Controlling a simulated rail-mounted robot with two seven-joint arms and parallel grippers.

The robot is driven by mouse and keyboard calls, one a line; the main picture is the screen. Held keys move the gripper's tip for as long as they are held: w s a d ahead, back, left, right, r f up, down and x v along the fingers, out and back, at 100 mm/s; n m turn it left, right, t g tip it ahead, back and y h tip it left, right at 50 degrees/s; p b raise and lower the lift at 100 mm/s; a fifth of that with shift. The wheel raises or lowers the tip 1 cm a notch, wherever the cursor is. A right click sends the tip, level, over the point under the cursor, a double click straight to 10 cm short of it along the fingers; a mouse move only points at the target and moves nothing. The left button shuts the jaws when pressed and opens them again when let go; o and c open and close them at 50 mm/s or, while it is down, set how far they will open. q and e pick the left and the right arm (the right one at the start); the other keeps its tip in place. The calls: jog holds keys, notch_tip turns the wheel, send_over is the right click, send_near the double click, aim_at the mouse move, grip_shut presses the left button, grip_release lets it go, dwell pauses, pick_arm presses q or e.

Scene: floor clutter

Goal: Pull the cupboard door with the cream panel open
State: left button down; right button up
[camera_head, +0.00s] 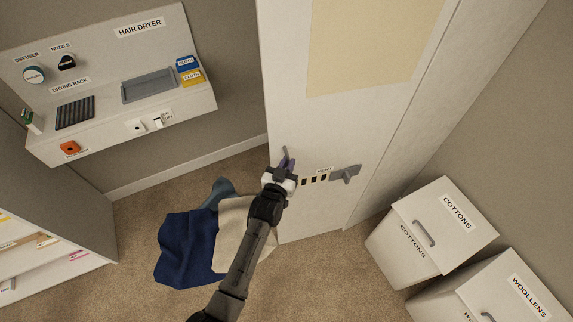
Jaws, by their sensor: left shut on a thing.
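The white cupboard door (320,125) carries a large cream panel (365,45) on its upper part. A slim grey-purple handle (287,157) is near the door's left edge. My left gripper (284,170) is shut on this handle, and its fingers partly hide it. I cannot tell from this view how far the door stands from its frame. A grey latch-like fitting (346,174) sits further right on the door, beside a small label and dark slots. My right gripper is not in view.
Blue cloth (185,245) and cream cloth (230,225) lie on the carpet below my left arm. White bins labelled COTTONS (405,225) and WOOLLENS (475,290) stand at right.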

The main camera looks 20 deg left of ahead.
pick_arm(q)
jog(key=shift+d+f, duration=0.1)
jog(key=c, duration=1.2)
grip_release()
jog(key=s+b, duration=0.1)
jog(key=s, duration=1.2)
jog(key=shift+s, duration=0.4)
